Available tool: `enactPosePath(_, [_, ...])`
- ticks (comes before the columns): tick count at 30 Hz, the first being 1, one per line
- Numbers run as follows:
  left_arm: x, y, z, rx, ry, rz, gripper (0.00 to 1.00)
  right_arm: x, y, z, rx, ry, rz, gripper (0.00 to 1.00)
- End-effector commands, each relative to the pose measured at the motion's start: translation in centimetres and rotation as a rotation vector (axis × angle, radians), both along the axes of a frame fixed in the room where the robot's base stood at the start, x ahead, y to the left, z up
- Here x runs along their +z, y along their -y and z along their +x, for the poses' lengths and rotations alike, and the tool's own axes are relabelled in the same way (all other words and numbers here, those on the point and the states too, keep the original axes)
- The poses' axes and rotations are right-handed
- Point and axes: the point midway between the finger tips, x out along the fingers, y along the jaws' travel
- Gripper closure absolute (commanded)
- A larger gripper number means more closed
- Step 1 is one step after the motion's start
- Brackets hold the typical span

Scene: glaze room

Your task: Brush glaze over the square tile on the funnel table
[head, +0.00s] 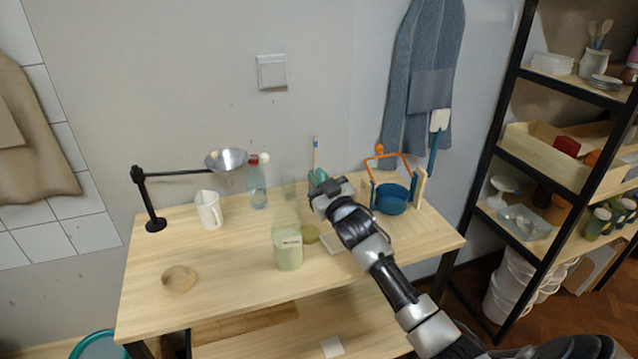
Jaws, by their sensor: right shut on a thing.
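My right gripper (320,184) is over the back middle of the wooden table (225,290), its fingers mostly hidden by its own hand. It is shut on what looks like the brush (316,155), a thin upright stick with a blue tip. Teal shapes show around the fingers; I cannot tell what they are. A pale flat piece (332,244), likely the square tile, lies on the table, partly hidden by my right arm. A translucent green labelled jar (288,250) stands left of it. My left gripper is out of view.
A white jug (208,210), a bottle with a red cap (257,188) and a small glass (289,188) stand at the back. A wooden ring (178,280) lies front left. A blue holder (391,199) stands right. A round olive disc (310,234) lies beside the jar.

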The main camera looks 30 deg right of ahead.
Motion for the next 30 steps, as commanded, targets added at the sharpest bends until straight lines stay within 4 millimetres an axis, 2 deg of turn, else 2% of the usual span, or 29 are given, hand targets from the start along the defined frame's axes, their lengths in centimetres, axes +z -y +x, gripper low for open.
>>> enactPosePath(3, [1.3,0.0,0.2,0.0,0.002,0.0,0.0,1.5,0.1,0.2,0.0,0.0,0.0,1.0])
enactPosePath(8, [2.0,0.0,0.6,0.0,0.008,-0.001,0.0,2.5,0.1,0.5,0.0,0.0,0.0,1.0])
enactPosePath(30, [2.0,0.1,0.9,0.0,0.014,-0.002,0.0,2.5,0.1,0.5,-0.001,0.0,0.0,1.0])
